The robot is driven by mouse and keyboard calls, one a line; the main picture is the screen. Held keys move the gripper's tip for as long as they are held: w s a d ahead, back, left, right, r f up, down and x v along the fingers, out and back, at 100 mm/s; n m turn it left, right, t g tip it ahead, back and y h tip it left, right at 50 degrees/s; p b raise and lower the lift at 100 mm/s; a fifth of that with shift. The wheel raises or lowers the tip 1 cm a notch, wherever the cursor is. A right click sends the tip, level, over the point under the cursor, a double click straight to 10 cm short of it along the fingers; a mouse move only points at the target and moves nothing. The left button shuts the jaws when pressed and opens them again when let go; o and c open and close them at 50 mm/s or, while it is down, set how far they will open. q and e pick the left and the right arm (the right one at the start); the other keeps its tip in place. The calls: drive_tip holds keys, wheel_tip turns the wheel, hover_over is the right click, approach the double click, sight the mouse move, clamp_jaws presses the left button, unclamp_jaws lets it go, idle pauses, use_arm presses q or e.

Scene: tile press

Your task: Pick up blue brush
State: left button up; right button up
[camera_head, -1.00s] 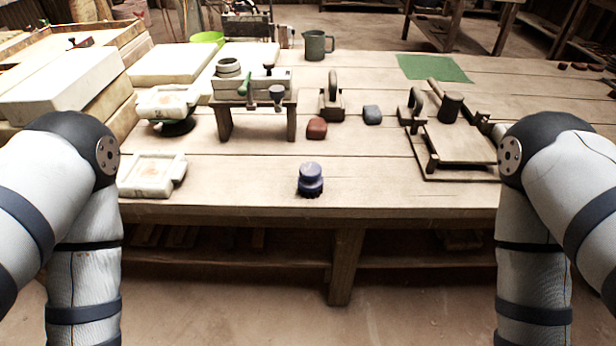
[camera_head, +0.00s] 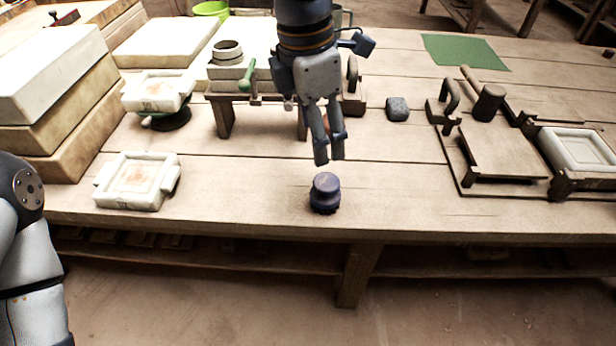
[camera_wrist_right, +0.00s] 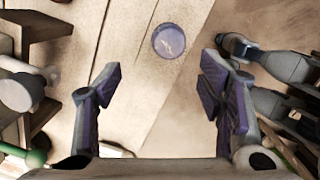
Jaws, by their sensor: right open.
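The blue brush (camera_head: 325,193) is a short, round, dark blue piece standing upright near the front edge of the wooden table in the head view. From above, in the right wrist view, its round blue top (camera_wrist_right: 169,40) shows ahead of the fingers, between their lines. My right gripper (camera_head: 330,161) points down just behind and above the brush, apart from it. In the right wrist view its two fingers (camera_wrist_right: 160,92) are spread, with nothing between them. My left gripper is out of the head view; only part of my left arm shows at the left.
A white mould (camera_head: 138,181) lies left of the brush. A small bench (camera_head: 226,116) with tools stands behind it. A grey block (camera_head: 397,109) and a wooden press (camera_head: 500,155) stand to the right. The table around the brush is clear.

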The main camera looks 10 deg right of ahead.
sight(327, 183)
drive_tip(key=f, duration=0.3)
drive_tip(key=s+d+f, duration=0.1)
drive_tip(key=f, duration=0.7)
drive_tip(key=shift+s+d, duration=0.2)
drive_tip(key=shift+s, duration=0.15)
drive_tip(key=c, duration=1.3)
